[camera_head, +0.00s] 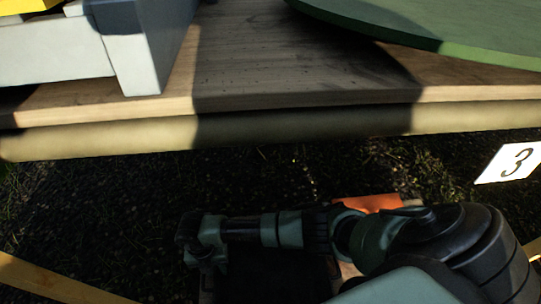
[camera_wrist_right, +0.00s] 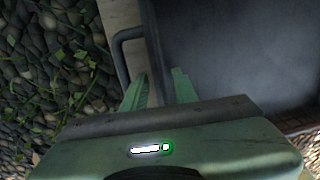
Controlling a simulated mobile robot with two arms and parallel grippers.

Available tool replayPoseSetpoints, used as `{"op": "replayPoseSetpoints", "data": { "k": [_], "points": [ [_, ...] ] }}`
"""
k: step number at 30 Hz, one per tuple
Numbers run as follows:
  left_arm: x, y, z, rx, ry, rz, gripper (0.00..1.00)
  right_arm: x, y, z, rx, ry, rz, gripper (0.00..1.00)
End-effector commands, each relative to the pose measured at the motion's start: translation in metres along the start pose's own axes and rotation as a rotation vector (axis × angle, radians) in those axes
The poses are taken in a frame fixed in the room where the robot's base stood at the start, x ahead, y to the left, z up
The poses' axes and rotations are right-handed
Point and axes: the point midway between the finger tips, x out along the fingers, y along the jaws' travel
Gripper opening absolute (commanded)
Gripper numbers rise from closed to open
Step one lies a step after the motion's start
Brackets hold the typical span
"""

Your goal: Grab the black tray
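A dark, tray-like object fills the right of the right wrist view, and I take it to be the black tray (camera_wrist_right: 230,50). A dark bar handle (camera_wrist_right: 120,42) stands off its side wall. In the head view a black surface (camera_head: 270,275) shows below my right forearm, partly hidden by it. My right gripper (camera_wrist_right: 159,75) has its two green fingers apart, with the dark edge of the tray between or just beyond them; contact cannot be told. In the head view my right gripper (camera_head: 205,243) is dark and small, over the tray's left end. My left gripper is not in view.
A wooden table edge (camera_head: 300,95) crosses above my arm, bearing a white box (camera_head: 140,65) and a green board (camera_head: 460,42). A white sign with a 3 (camera_head: 515,162) is at right. An orange item (camera_head: 367,202) lies behind my arm. Pebbly ground (camera_wrist_right: 50,80) lies left of the tray.

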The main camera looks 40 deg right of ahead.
Motion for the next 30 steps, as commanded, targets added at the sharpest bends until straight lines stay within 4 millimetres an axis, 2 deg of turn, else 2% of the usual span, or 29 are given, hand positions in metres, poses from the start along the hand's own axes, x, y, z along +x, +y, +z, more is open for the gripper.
{"op": "replayPoseSetpoints", "data": {
  "k": [3, 6, 30],
  "points": [
    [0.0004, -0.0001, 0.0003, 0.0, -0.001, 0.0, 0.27, -0.0007, 0.0, -0.0002, 0.0, 0.0, 0.0, 0.28],
    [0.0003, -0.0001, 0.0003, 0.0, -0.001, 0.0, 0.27, -0.0007, 0.0, -0.0002, 0.0, 0.0, 0.0, 0.0],
    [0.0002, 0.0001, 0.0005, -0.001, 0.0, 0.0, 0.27, -0.0005, -0.0002, -0.0003, 0.0, 0.001, 0.0, 0.0]
  ]
}}
